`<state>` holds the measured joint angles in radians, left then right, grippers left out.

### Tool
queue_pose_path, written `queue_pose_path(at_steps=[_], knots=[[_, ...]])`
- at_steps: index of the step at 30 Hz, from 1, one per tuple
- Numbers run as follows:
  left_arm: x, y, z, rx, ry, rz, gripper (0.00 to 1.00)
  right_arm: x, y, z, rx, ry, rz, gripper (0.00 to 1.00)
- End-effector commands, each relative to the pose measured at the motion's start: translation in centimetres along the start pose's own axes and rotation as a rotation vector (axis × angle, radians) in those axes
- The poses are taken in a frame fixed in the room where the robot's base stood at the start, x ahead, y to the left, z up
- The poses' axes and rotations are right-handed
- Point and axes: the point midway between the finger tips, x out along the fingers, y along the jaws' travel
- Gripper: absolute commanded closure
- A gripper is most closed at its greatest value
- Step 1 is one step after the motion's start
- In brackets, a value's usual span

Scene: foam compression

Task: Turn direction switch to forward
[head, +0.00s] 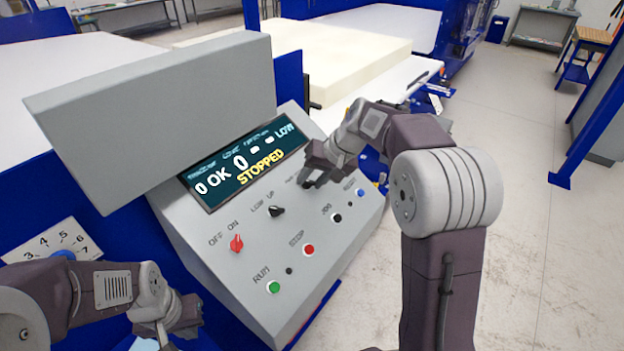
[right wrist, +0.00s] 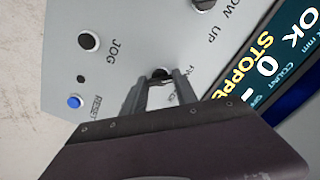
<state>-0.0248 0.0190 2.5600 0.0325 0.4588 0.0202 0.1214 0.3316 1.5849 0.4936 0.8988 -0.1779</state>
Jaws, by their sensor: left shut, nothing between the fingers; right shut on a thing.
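The control panel (head: 325,230) is a sloped grey face with a display (head: 245,165) reading STOPPED. My right gripper (head: 308,184) is at the panel's upper right, shut on the black direction switch (right wrist: 161,73), which shows between the fingertips in the right wrist view. The gripper covers most of the switch and part of its label, so its setting cannot be read. My left gripper (head: 195,312) is shut and empty at the lower left, apart from the panel's buttons.
The panel also has a red off/on switch (head: 236,243), a black low/up switch (head: 277,211), a green run button (head: 273,287), a red stop button (head: 308,250), a black jog button (head: 336,217) and a blue reset button (head: 361,193). A foam block (head: 350,55) lies behind.

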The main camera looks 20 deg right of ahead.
Motion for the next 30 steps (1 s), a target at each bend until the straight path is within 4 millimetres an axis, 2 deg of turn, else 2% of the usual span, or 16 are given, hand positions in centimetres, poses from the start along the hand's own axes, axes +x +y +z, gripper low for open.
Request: queue_pose_path(at_steps=[4, 5, 6, 7, 17, 20, 27, 30], knots=[[0.0, 0.0, 0.0, 0.000, 0.000, 0.000, 1.00, 0.1, 0.1, 0.1, -0.002, -0.005, 0.001, 1.00], [0.0, 0.0, 0.0, 0.000, 0.000, 0.000, 1.00, 0.1, 0.1, 0.1, -0.001, -0.005, 0.001, 0.60], [0.0, 0.0, 0.0, 0.000, 0.000, 0.000, 1.00, 0.1, 0.1, 0.1, -0.001, -0.005, 0.001, 0.49], [0.0, 0.0, 0.0, 0.000, 0.000, 0.000, 1.00, 0.1, 0.1, 0.1, -0.001, -0.004, 0.001, 0.44], [0.0, 0.0, 0.0, 0.000, 0.000, 0.000, 1.00, -0.3, 0.0, 0.0, 0.000, 0.001, 0.000, 0.44], [0.1, 0.0, 0.0, 0.000, 0.000, 0.000, 1.00, -1.9, 0.0, -0.1, -0.001, 0.004, 0.000, 0.44], [0.0, 0.0, 0.0, 0.000, 0.000, 0.000, 1.00, -7.1, 0.1, -0.1, 0.001, 0.003, 0.001, 0.44], [0.0, 0.0, 0.0, 0.000, 0.000, 0.000, 1.00, -8.4, 0.0, -0.1, 0.000, 0.000, 0.000, 0.44]])
